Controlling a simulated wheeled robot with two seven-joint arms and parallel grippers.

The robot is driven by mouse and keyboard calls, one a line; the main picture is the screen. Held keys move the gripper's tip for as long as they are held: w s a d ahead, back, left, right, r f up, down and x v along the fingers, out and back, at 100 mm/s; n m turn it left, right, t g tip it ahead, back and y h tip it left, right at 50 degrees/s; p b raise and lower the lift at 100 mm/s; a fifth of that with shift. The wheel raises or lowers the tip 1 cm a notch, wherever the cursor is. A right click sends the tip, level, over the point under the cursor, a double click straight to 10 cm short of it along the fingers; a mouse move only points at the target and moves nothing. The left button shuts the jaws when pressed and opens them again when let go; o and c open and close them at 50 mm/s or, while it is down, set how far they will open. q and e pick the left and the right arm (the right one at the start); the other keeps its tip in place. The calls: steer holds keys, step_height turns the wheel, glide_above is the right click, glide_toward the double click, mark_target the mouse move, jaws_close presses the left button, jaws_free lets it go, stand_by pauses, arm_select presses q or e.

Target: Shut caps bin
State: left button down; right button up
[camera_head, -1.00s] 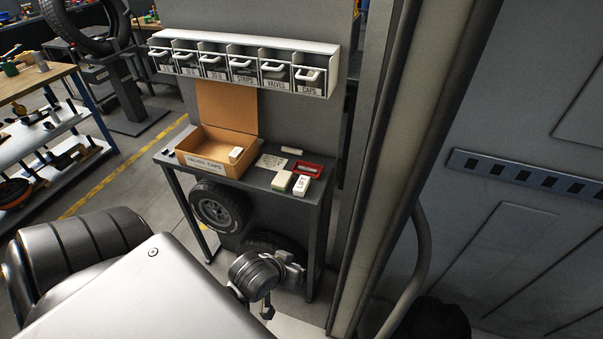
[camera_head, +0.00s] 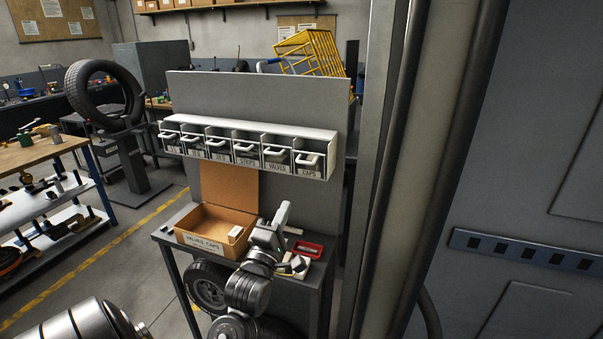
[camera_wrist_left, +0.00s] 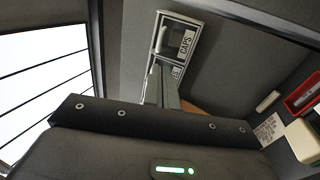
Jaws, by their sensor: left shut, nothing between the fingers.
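The caps bin (camera_head: 309,166) is at the right end of a white wall rack (camera_head: 250,135), with a pale handle and a CAPS label. I cannot tell whether it is fully in or partly pulled out. It also shows in the left wrist view (camera_wrist_left: 186,45), beyond the fingers. My left gripper (camera_head: 283,210) is shut and empty, pointing up over the bench, below the bin and a little to its left, apart from it. Its closed fingers also show in the left wrist view (camera_wrist_left: 162,84). My right gripper is not in view.
An open cardboard box (camera_head: 203,245) stands on the dark bench (camera_head: 170,236), left of my gripper. A red tray (camera_head: 309,249) and small boxes lie right of it. A tall post (camera_head: 430,150) rises at the right. The space in front of the rack looks clear.

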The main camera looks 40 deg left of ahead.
arm_select(q)
steer(key=p+x, duration=0.5)
steer(key=x, duration=0.8)
steer(key=shift+w, duration=0.1)
